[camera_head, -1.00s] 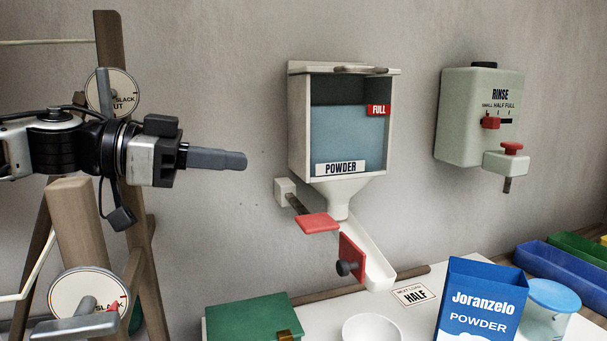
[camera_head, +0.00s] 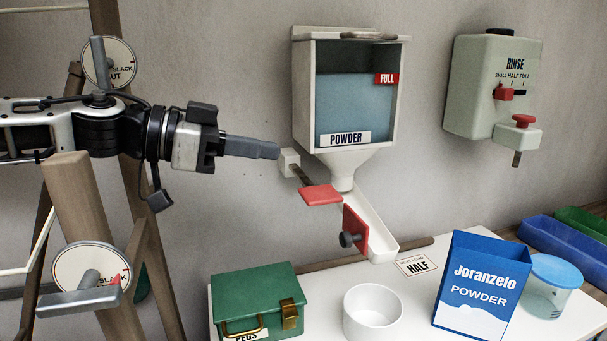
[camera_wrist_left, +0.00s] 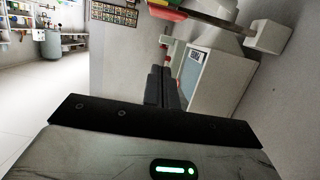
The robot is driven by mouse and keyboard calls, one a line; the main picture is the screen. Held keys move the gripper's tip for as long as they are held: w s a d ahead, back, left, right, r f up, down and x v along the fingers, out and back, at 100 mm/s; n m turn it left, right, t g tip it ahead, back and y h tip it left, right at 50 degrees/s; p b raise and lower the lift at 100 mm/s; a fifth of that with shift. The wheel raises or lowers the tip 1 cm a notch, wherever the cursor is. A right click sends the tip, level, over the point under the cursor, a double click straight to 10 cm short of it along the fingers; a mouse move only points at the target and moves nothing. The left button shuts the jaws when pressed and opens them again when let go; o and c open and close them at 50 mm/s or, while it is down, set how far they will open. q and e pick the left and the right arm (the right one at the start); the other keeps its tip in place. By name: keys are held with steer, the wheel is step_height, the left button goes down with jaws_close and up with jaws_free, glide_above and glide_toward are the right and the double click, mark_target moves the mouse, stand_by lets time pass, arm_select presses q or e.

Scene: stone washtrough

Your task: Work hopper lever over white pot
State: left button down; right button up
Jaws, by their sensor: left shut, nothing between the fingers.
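The powder hopper (camera_head: 352,62) hangs on the wall, with blue powder behind its window and a red FULL tag. Its lever (camera_head: 321,194) has a flat red paddle on a rod from a white wall block. A white chute below carries a red gate plate (camera_head: 355,230) with a dark knob. The white pot (camera_head: 373,312) stands on the table below the chute, apart from it. My left gripper (camera_head: 278,150) is shut and empty, its tips just left of the hopper and near the lever's block. In the left wrist view, the hopper (camera_wrist_left: 215,80) shows beyond the fingers (camera_wrist_left: 160,72).
A green PEGS box (camera_head: 250,290) stands left of the pot. A blue Joranzelo powder box (camera_head: 482,285) and a blue-lidded tub (camera_head: 552,287) stand right. A rinse dispenser (camera_head: 490,90) hangs right of the hopper. A wooden rack (camera_head: 80,210) with dials stands at left.

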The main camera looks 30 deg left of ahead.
mark_target(303, 194)
arm_select(q)
steer(key=shift+p+x, duration=0.4)
steer(key=shift+x, duration=3)
steer(key=shift+f, duration=1.95)
arm_select(e)
steer(key=shift+d+r, duration=0.15)
steer(key=shift+r, duration=0.1)
arm_select(q)
steer(key=shift+a, duration=0.1)
steer(key=shift+m, duration=0.6)
step_height(303, 194, down, 5)
steer(key=b, duration=0.3)
steer(key=shift+s+r, duration=0.15)
steer(key=shift+r, duration=0.1)
arm_select(e)
steer(key=shift+s+a+f, duration=0.2)
steer(key=shift+f, duration=0.5)
